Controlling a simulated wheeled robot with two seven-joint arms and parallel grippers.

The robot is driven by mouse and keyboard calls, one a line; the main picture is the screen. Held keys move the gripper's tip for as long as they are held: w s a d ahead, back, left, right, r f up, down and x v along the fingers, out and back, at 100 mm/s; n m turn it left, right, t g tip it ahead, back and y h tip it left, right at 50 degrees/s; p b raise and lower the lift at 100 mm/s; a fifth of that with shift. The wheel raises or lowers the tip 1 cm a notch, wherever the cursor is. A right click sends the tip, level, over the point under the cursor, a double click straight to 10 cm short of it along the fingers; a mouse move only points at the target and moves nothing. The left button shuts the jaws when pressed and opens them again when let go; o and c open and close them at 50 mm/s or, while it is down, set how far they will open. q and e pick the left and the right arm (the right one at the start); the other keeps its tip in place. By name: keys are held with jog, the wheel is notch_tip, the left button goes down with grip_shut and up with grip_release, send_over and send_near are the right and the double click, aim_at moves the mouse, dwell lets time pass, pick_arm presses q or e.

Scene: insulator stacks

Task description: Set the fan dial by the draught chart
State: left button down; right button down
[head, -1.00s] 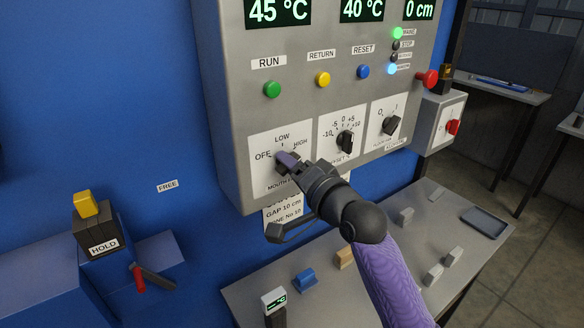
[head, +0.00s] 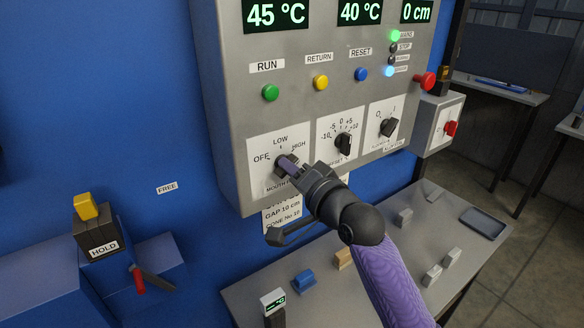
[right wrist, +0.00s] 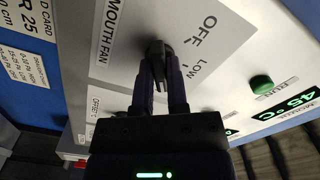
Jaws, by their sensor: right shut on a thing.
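The fan dial (right wrist: 157,48) is a small dark knob on a white plate marked MOUTH FAN, with OFF, LOW and HIGH around it. The plate (head: 262,183) is at the lower left of the grey control panel. My right gripper (head: 287,165) is shut on the knob; in the right wrist view its fingers (right wrist: 160,75) lie on either side of it. The fingers hide much of the knob, and I cannot tell which mark it points to. My left gripper is not in view.
Two more dials, an offset dial (head: 343,144) and a 0/I dial (head: 388,128), sit to the right. RUN (head: 270,93), RETURN (head: 320,82) and RESET (head: 361,74) buttons are above. A grey table (head: 245,293) with small blocks stands below. A HOLD lever block (head: 95,240) is at left.

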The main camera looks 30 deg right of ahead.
jog(key=n+p, duration=0.6)
jog(key=n, duration=0.5)
jog(key=shift+r+p, duration=0.1)
jog(key=shift+p, duration=0.25)
dwell(0.5)
jog(key=c, duration=0.7)
grip_release()
jog(key=shift+o, duration=0.3)
jog(key=shift+w, duration=0.2)
jog(key=shift+s, duration=0.15)
